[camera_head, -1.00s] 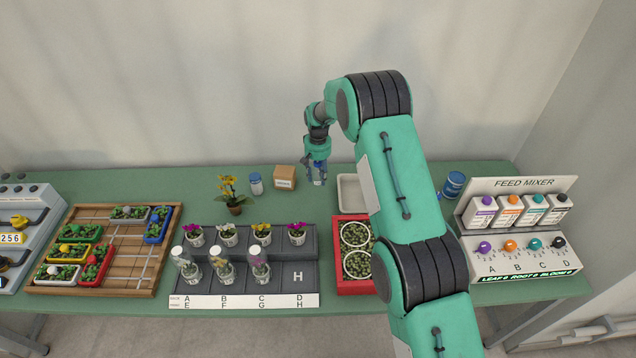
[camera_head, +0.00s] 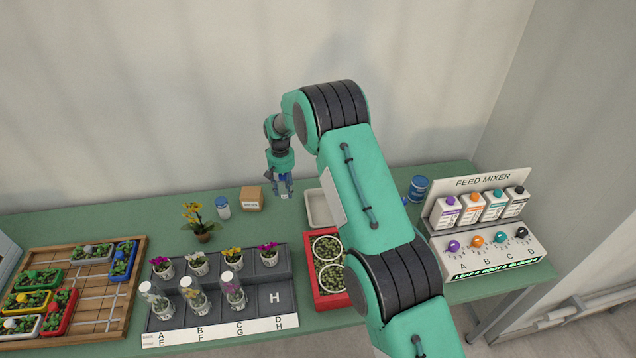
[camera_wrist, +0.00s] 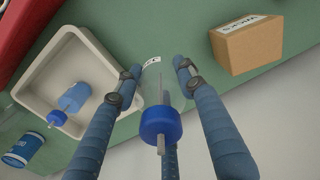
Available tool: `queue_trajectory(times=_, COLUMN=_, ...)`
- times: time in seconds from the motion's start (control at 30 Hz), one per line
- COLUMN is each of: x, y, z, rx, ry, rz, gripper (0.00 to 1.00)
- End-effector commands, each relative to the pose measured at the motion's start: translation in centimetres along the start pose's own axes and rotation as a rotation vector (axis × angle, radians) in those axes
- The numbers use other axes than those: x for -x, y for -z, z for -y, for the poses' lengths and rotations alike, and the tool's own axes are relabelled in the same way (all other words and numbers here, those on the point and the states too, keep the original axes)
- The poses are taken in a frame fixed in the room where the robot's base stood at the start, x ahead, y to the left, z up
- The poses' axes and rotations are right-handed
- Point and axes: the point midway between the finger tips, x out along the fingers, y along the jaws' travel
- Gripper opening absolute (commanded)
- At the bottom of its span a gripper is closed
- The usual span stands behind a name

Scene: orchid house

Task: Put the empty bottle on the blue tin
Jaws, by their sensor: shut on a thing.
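My gripper (camera_wrist: 155,76) is shut on the empty bottle (camera_wrist: 160,118), which is clear with a blue cap and a thin stem. The cap points toward the wrist camera. In the head view my gripper (camera_head: 284,192) is above the back of the bench, just right of the cardboard box; the bottle is hard to make out there. The blue tin (camera_head: 417,188) stands at the back right, beside the feed mixer. It also shows at the lower left in the wrist view (camera_wrist: 20,150), apart from my gripper. Its top looks clear in the head view.
A white tray (camera_wrist: 28,92) holds a lying bottle with blue liquid (camera_wrist: 74,98), between gripper and tin. A cardboard box (camera_head: 252,198), another bottle (camera_head: 222,207) and a yellow orchid (camera_head: 200,220) are left. The feed mixer (camera_head: 484,215) borders the tin.

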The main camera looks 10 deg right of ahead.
Motion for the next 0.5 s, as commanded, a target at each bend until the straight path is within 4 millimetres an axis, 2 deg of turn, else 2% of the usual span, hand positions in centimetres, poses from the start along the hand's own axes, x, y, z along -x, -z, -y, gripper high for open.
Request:
queue_trajectory(times=0.27, x=0.1, y=0.1, z=-0.6, rx=-0.001, ry=0.0, rz=0.0, gripper=0.19)
queue_trajectory(times=0.37, x=0.3, y=0.3, z=-1.7, rx=-0.001, ry=0.0, rz=0.0, gripper=0.19)
queue_trajectory(times=0.5, x=0.9, y=0.7, z=-4.5, rx=-0.001, ry=0.0, rz=-0.001, gripper=0.19)
